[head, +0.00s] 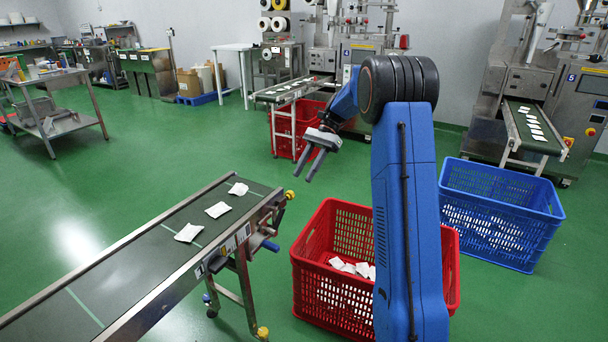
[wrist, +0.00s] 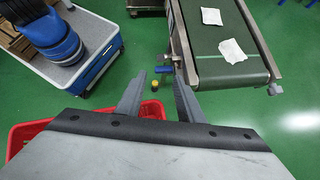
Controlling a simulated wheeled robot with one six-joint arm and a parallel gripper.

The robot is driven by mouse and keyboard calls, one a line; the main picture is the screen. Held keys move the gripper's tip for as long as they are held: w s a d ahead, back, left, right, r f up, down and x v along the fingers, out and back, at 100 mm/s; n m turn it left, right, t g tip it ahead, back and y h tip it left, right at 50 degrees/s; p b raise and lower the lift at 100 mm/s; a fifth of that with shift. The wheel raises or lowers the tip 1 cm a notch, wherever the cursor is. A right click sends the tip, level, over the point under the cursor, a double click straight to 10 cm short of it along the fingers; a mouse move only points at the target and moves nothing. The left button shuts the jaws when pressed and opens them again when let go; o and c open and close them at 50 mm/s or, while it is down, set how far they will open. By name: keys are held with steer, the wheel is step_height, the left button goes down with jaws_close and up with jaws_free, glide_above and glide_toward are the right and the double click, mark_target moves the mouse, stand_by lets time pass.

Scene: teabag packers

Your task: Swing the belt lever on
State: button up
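The near conveyor (head: 150,262) has a dark green belt with several white teabags on it. Its end frame carries a blue handle (head: 269,246), which I take for the belt lever, on a dark bracket with small controls beside it. The handle also shows in the wrist view (wrist: 163,69), left of the belt end and beyond my fingers. My gripper (head: 303,173) is above and to the right of the conveyor's end, angled downward. In the wrist view its two fingers (wrist: 158,98) stand apart with nothing between them. The gripper is clear of the handle.
A red crate (head: 312,250) with teabags stands right of the conveyor's end, partly behind my arm. A blue crate (head: 545,228) is farther right. Packing machines with short belts (head: 535,125) stand at the back. Green floor is open at left.

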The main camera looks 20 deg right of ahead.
steer(key=shift+c, duration=0.7)
steer(key=shift+a, duration=0.1)
steer(key=c, duration=0.5)
steer(key=s+a+f+n+h, duration=0.1)
steer(key=a+n, duration=0.1)
steer(key=s+a+f+n+g+h, duration=0.1)
steer(key=s+a+n+h, duration=0.1)
steer(key=a, duration=0.1)
steer(key=s+a+f+n+g+h, duration=0.1)
steer(key=a+n+h, duration=0.1)
steer(key=n, duration=0.1)
steer(key=shift+s+a+f, duration=0.4)
jaws_close()
steer(key=n+t+h, duration=1)
steer(key=n+h, duration=0.4)
steer(key=n, duration=1.6)
glide_toward(278, 217)
steer(key=x, duration=0.6)
steer(key=shift+d+f, duration=0.1)
steer(key=shift+f, duration=0.15)
